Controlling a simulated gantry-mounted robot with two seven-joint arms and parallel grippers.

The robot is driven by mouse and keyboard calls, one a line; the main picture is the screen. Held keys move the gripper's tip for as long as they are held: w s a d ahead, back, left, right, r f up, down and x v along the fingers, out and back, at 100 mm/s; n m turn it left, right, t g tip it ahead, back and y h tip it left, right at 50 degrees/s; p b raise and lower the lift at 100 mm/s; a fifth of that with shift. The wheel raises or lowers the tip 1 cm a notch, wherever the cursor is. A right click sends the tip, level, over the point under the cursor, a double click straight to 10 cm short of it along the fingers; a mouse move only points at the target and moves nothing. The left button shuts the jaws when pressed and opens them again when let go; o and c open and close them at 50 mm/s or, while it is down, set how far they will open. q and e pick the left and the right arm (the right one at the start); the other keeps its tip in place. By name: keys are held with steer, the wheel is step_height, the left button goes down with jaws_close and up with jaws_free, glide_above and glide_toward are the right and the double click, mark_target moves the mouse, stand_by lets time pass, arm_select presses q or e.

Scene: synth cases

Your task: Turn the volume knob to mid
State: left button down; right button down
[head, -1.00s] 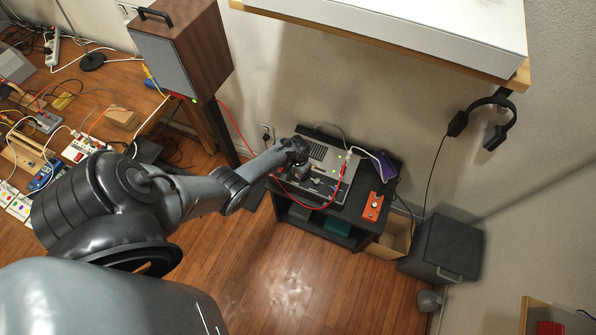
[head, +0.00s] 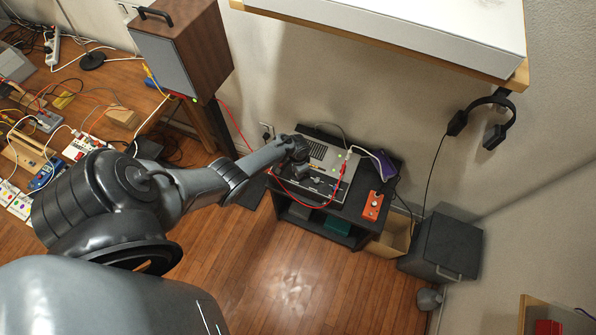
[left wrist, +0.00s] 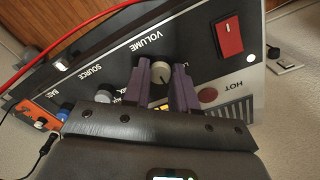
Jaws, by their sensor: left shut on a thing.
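The black-faced audio unit (head: 327,187) sits on a dark stand in the head view. Its panel (left wrist: 118,62) fills much of the left wrist view, with upside-down labels VOLUME, SOURCE and HOT. The volume knob (left wrist: 160,73) is a grey round knob with a pointer mark, below the VOLUME label. My left gripper (left wrist: 163,78) has its two purple fingers on either side of the knob and is shut on it. In the head view my left gripper (head: 299,168) reaches the unit from the left, and the knob is hidden there. My right gripper is in neither view.
Smaller knobs (left wrist: 105,93) are on the other side. A red cable (head: 337,190) crosses the unit. An orange box (head: 373,206) lies beside it on the stand (head: 345,238).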

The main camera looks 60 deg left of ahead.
arm_select(q)
steer(key=c, duration=0.9)
jaws_free()
step_height(320, 180, up, 11)
steer(key=p, duration=0.5)
steer(key=shift+f, duration=0.1)
